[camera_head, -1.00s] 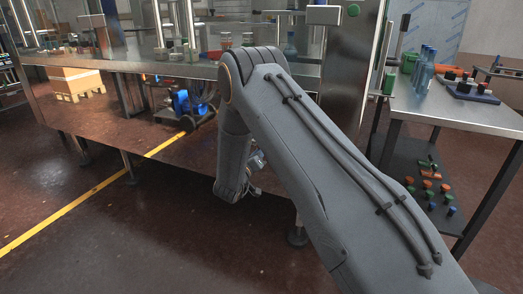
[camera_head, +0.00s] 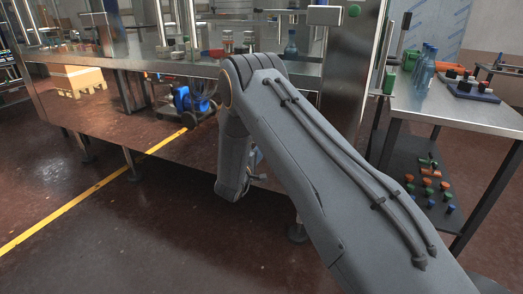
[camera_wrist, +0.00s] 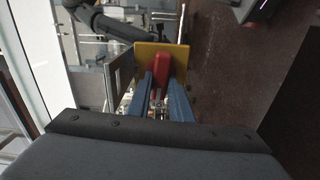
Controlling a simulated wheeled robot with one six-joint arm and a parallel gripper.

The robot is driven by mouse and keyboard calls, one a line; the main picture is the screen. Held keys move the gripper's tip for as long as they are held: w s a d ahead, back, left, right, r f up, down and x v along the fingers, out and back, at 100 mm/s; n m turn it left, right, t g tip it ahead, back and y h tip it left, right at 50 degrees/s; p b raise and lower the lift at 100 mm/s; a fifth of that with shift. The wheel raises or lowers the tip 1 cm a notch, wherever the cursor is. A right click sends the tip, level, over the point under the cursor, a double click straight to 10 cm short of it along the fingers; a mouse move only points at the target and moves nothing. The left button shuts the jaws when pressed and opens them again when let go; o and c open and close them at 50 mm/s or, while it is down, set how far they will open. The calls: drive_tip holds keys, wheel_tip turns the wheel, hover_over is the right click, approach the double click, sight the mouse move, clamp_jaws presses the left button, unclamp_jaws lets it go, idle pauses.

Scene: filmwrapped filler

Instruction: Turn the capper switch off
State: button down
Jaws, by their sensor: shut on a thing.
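The capper switch shows in the wrist view as a red handle (camera_wrist: 162,62) on a yellow plate (camera_wrist: 181,54). My gripper (camera_wrist: 159,88) has its two blue-grey fingers on either side of the red handle and is shut on it. The handle's near end is between the fingers and partly hidden by them. In the head view the switch is hidden behind my arm and the machine front, and little of my gripper can be made out.
A steel machine front (camera_head: 160,105) spans the left and middle. A side table (camera_head: 460,110) with blue bottles (camera_head: 424,68) stands at right, with coloured caps (camera_head: 427,182) on its lower shelf. A blue wheeled machine (camera_head: 190,100) shows at left. The floor at front left is clear.

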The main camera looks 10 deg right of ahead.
drive_tip(key=shift+a+f+n, duration=0.1)
drive_tip(key=shift+n, duration=0.5)
drive_tip(key=c, duration=1.6)
unclamp_jaws()
drive_tip(key=v, duration=0.7)
drive_tip(key=shift+s+a, duration=0.2)
drive_tip(key=shift+s, duration=0.1)
